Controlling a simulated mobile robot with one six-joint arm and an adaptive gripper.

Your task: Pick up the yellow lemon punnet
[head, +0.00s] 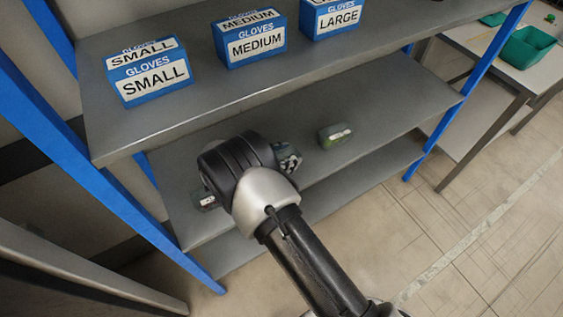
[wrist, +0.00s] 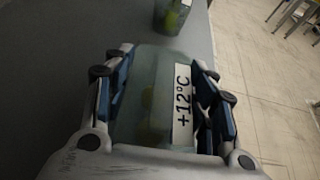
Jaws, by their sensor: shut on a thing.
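A clear punnet (wrist: 150,95) with a white "+12°C" label sits between the fingers of my gripper (wrist: 163,100) in the wrist view. Dim yellow-green contents show through it; I cannot tell for sure that they are lemons. The blue-padded fingers are shut on its two sides. In the head view my gripper (head: 288,158) is over the middle shelf, and the wrist hides most of the held punnet. Whether the punnet still touches the shelf cannot be told.
A green-filled punnet (head: 336,136) stands farther right on the middle shelf (head: 400,95); it also shows ahead in the wrist view (wrist: 172,16). Another labelled punnet (head: 204,199) is partly hidden at left. Glove boxes (head: 150,75) stand on the shelf above. Blue posts (head: 466,90) bound the rack.

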